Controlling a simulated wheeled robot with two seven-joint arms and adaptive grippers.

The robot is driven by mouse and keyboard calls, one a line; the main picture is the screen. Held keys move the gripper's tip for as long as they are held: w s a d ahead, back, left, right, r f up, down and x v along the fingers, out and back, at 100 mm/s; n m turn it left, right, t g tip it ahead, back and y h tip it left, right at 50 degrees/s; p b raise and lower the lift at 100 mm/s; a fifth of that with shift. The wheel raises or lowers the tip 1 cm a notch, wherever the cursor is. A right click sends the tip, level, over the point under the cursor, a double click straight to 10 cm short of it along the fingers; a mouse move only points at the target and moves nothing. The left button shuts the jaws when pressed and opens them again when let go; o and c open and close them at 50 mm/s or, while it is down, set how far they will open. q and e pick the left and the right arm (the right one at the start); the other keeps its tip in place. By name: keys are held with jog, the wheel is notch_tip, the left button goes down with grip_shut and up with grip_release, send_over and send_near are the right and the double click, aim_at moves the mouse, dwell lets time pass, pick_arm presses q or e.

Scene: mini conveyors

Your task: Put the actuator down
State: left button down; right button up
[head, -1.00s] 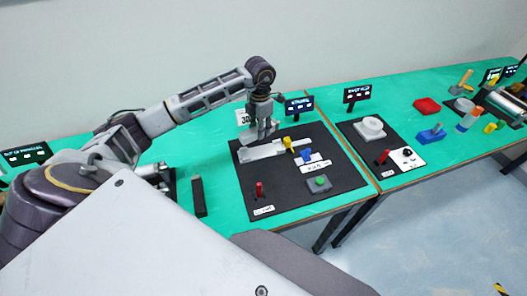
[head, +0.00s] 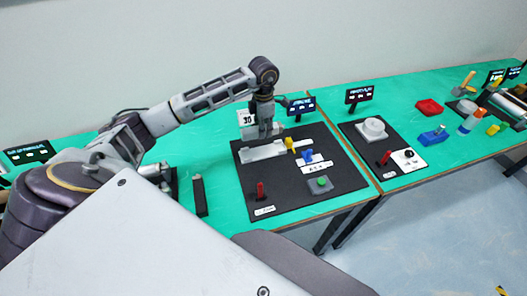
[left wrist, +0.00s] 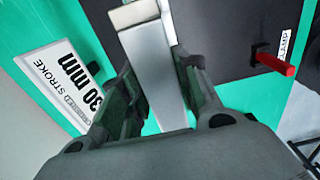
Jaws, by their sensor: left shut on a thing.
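My left gripper (head: 267,134) points down over the rear part of the black board (head: 285,195). In the left wrist view its two fingers (left wrist: 157,88) stand on either side of a light grey bar-shaped body, which I take to be the actuator (left wrist: 150,70), and are shut on it. In the head view a light grey bar (head: 262,151) shows right below the fingers along the board's rear. I cannot tell where the held part ends or whether it touches the board. My right gripper is not in view.
A red clamp lever (head: 260,190), a yellow part (head: 289,143), a blue part (head: 308,155) and a green button (head: 320,180) stand on the board. A "30 mm stroke" sign (left wrist: 62,80) is beside the gripper. A dark block (head: 200,195) lies left of the board.

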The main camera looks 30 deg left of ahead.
pick_arm(q)
send_over(263, 152)
notch_tip(263, 152, down, 5)
jog(key=shift+w+f+p, duration=0.1)
jog(key=shift+w+p, duration=0.05)
jog(key=shift+p, duration=0.25)
jog(key=shift+f, duration=0.45)
jog(key=shift+f, duration=0.65)
notch_tip(263, 152, down, 2)
jog(key=shift+f+p, duration=0.1)
jog(key=shift+p, duration=0.2)
jog(key=shift+f, duration=0.15)
jog(key=shift+f, duration=0.15)
jog(key=c, duration=1.1)
grip_release()
